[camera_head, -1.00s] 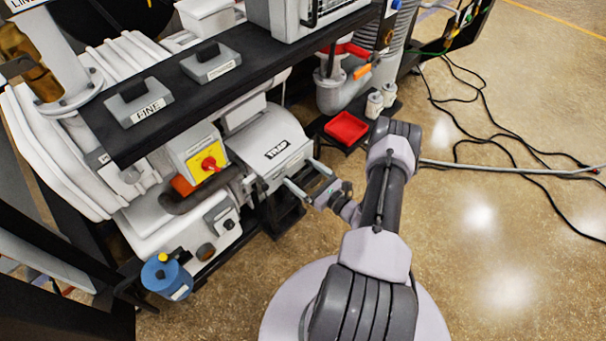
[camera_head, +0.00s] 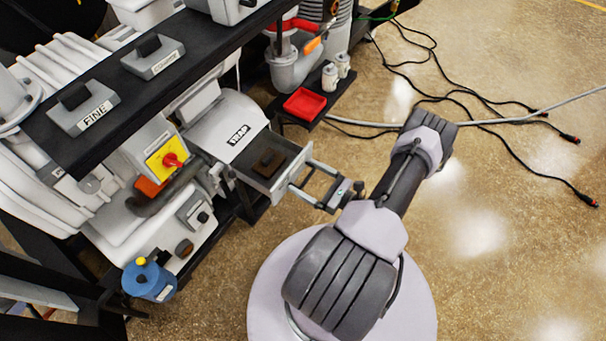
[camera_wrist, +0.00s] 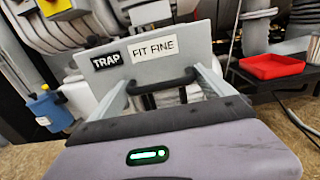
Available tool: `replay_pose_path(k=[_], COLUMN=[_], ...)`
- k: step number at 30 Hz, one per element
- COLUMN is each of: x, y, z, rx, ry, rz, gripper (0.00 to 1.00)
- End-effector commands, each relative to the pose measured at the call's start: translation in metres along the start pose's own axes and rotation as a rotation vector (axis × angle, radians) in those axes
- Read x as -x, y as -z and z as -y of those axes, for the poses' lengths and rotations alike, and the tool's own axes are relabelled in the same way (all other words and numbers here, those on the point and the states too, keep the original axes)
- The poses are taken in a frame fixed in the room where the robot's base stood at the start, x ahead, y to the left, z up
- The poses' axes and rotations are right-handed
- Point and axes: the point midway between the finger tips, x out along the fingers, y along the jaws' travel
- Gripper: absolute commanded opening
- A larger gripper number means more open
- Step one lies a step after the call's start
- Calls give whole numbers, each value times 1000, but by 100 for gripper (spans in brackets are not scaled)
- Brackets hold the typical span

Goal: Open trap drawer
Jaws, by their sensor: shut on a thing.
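The trap drawer (camera_head: 284,178) stands pulled out from the grey housing labelled TRAP (camera_head: 222,116). Its open top shows a brown block (camera_head: 268,161) inside. In the wrist view the drawer's grey front (camera_wrist: 205,48) carries the labels TRAP and FIT FINE and a dark bar handle (camera_wrist: 163,84). My gripper (camera_head: 303,177) is at the drawer front, and its fingers also show in the wrist view (camera_wrist: 163,80), one at each end of the handle. It is shut on the handle. The exact finger contact is hard to see.
A red tray (camera_head: 304,103) sits on a low dark shelf behind the drawer. A yellow panel with a red knob (camera_head: 171,159) and a blue canister (camera_head: 149,279) are at left. A black shelf (camera_head: 150,85) overhangs the housing. Cables (camera_head: 470,100) lie on the otherwise open floor at right.

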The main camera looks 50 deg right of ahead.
Motion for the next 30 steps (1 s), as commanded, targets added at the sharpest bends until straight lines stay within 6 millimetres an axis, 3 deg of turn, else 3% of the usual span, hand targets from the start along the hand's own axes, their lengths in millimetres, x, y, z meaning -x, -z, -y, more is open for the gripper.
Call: replay_pose_path(k=[2, 3, 4, 17, 23, 30], x=[0, -1, -1, 4, 44, 120], y=[1, 1, 1, 0, -2, -1], z=[-3, -3, -3, -1, 0, -1], rx=[-4, -4, -4, -1, -1, 0], ry=[-6, -7, -6, -1, 4, 4], rz=[-1, -1, -1, -1, -1, -2], gripper=[19, 94, 100, 100, 100, 100])
